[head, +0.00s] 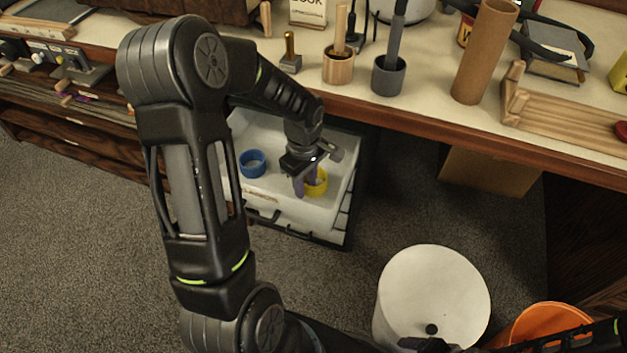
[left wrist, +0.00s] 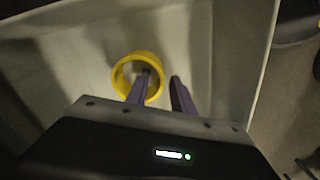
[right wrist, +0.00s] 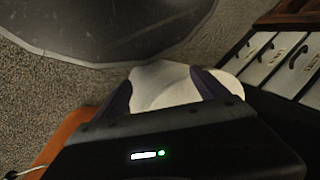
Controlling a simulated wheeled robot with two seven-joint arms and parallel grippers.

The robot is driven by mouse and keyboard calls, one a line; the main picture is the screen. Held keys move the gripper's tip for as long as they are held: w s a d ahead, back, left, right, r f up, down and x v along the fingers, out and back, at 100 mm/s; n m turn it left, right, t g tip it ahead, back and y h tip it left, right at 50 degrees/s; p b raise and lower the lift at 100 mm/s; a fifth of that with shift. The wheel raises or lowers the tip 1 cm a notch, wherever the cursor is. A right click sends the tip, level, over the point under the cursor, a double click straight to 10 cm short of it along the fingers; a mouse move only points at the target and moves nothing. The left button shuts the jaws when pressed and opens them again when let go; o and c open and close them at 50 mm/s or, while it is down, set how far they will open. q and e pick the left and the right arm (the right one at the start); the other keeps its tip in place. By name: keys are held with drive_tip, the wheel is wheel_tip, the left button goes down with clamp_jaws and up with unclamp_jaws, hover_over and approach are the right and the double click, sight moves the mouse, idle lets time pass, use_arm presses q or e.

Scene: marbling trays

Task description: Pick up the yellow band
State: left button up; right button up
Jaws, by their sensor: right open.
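The yellow band (head: 318,184) is a short open ring in the white drawer (head: 314,215) below the counter. It also shows in the left wrist view (left wrist: 118,75). My left gripper (head: 304,184) reaches down into the drawer at the band. In the left wrist view its purple fingers (left wrist: 161,78) are apart. One finger overlaps the band's opening and the other is outside its right side, with the band's near right wall between them. I cannot tell whether either finger touches it. My right gripper (right wrist: 162,80) is open, above a white cylindrical bin (right wrist: 165,90).
A blue ring (head: 252,164) sits in the drawer left of the yellow band. The counter edge (head: 400,112) runs just behind and above the drawer. An orange bucket (head: 545,318) stands beside the white bin. Carpet between drawer and bin is clear.

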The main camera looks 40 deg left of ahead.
use_arm(q)
clamp_jaws()
idle(0.6)
wheel_tip(320, 180, up, 10)
drive_tip(key=shift+r+p, duration=0.1)
drive_tip(key=shift+p, duration=0.95)
drive_tip(key=shift+w, duration=0.1)
